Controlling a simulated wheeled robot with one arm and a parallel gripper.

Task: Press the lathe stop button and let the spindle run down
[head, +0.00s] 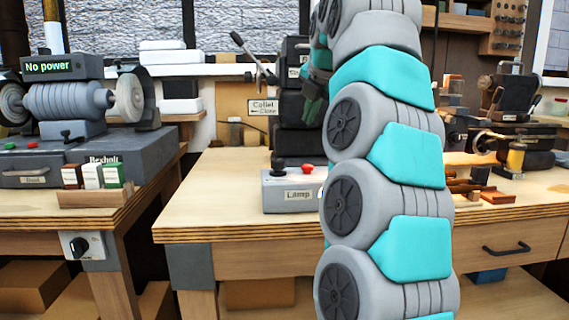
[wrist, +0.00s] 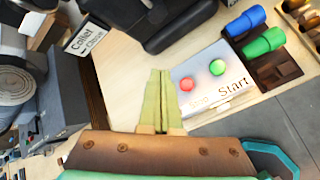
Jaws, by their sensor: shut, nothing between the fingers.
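In the wrist view a pale control box (wrist: 208,98) carries a red button (wrist: 186,84) marked Stop and a green button (wrist: 217,67) marked Start. My gripper (wrist: 159,74) is shut and empty. Its pale green fingertips show just left of the red button, apart from it in the picture; I cannot tell their height above the box.
A Collet Close sign (wrist: 88,38) stands left of my fingers. Blue (wrist: 246,20) and green (wrist: 264,42) cylinders lie beyond the box. A grinder (head: 68,100) marked No power stands left.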

